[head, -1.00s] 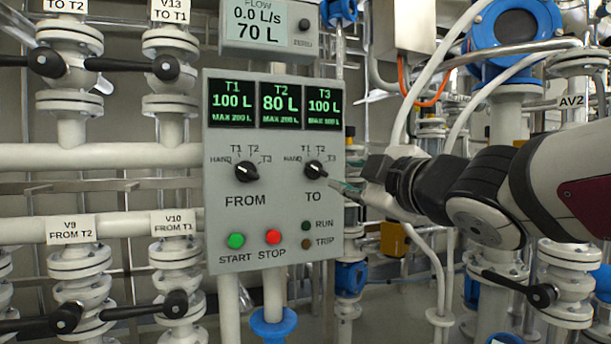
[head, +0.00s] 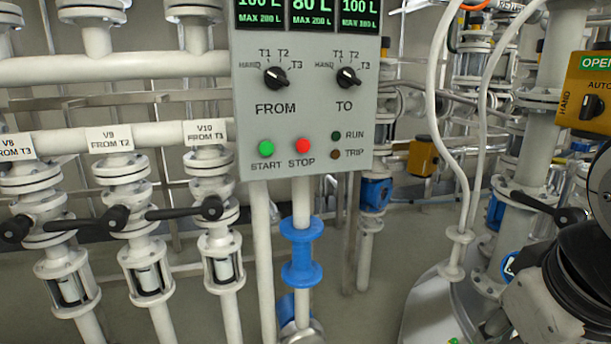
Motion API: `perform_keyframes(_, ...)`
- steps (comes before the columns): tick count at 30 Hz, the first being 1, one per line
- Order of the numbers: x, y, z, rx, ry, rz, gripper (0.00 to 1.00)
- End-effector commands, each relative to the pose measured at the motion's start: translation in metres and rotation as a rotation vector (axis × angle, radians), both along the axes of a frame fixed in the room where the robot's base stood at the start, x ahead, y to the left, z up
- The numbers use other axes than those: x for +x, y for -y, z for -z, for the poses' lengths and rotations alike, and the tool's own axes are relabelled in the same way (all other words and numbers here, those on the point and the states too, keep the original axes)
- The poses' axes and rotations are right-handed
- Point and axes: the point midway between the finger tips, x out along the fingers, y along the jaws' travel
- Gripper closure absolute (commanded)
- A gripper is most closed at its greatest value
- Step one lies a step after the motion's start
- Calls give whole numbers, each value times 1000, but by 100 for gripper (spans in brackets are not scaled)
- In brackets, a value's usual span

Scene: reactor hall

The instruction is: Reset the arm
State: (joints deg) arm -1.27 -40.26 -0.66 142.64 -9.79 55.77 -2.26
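My gripper's fingers are not in the head view. Part of my arm (head: 575,295), black and light grey, is folded in at the lower right edge. The grey control panel (head: 245,130) is in the upper middle, with nothing of mine in front of it. It has a black FROM selector knob (head: 276,79) and a black TO selector knob (head: 348,78). Below them are the green START button (head: 266,149) and the red STOP button (head: 303,146). The RUN and TRIP lamps look dark.
Labelled valves with black lever handles (head: 115,218) stand at the left on white pipes. A yellow AUTO/HAND box (head: 590,85) with a green OPEN sign is at the upper right. Bare floor (head: 365,310) lies below the panel. A black lever (head: 535,203) is near my arm.

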Motion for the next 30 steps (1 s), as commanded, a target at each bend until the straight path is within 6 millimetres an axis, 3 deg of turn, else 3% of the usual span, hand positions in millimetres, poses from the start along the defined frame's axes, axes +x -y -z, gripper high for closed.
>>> perform_keyframes(3, -44, -11, 17, 67, -138, 67, 70)
perform_keyframes(10, -118, -34, 36, 174, -380, 162, 70)
perform_keyframes(20, -102, -32, -20, 169, -314, 147, 70)
perform_keyframes(30, -92, -31, -101, 169, -229, 130, 70)
